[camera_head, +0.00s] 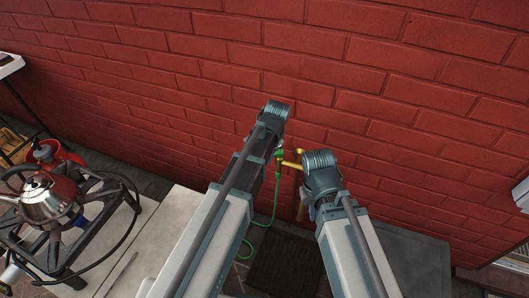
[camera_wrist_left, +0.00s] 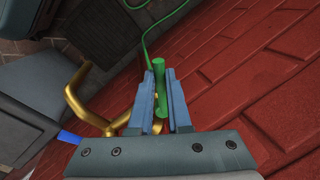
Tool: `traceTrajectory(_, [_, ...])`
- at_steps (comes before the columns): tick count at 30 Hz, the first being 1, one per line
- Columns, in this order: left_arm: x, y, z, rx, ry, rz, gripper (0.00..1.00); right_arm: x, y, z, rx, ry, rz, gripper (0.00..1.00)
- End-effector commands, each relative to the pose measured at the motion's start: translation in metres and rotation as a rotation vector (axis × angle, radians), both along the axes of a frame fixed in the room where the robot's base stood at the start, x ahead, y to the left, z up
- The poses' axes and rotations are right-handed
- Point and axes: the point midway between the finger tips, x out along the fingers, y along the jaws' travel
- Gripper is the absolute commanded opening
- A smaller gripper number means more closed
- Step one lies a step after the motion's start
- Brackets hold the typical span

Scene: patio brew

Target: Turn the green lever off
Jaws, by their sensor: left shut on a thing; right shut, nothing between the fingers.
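The green lever (camera_wrist_left: 160,80) stands between the two blue fingers of my left gripper (camera_wrist_left: 162,73) in the left wrist view, and the fingers are shut on it. The brass tap (camera_head: 292,163) is by the red wall in the head view, and its curved brass parts (camera_wrist_left: 80,88) show in the left wrist view. A green fitting (camera_head: 279,152) with a hose is beside the tap. In the head view my left arm hides the left gripper. My right gripper (camera_head: 313,212) is right of the tap, largely hidden by its own wrist, shut and empty.
The green hose (camera_head: 273,205) hangs to the floor near a dark mat (camera_head: 285,264). A stove (camera_head: 60,240) with a steel kettle (camera_head: 48,198) stands at left beside a pale counter (camera_head: 130,250). A grey box-like surface (camera_head: 405,255) is at right. The red brick wall (camera_head: 370,90) closes off the back.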

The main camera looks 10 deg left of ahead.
Motion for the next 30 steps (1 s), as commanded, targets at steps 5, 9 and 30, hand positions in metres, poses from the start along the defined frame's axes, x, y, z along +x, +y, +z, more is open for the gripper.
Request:
traceTrajectory(5, [-0.006,-0.009,0.000,0.000,0.000,0.161,0.00,0.000,0.000,0.000,0.000,0.000,0.000,0.00])
traceTrajectory(9, [-0.009,-0.016,0.000,0.001,0.001,0.275,0.00,0.000,0.000,0.000,0.000,0.000,0.000,0.00])
traceTrajectory(30, [-0.013,-0.032,0.000,-0.001,0.001,0.550,0.00,0.000,0.000,0.000,0.000,0.000,0.000,0.00])
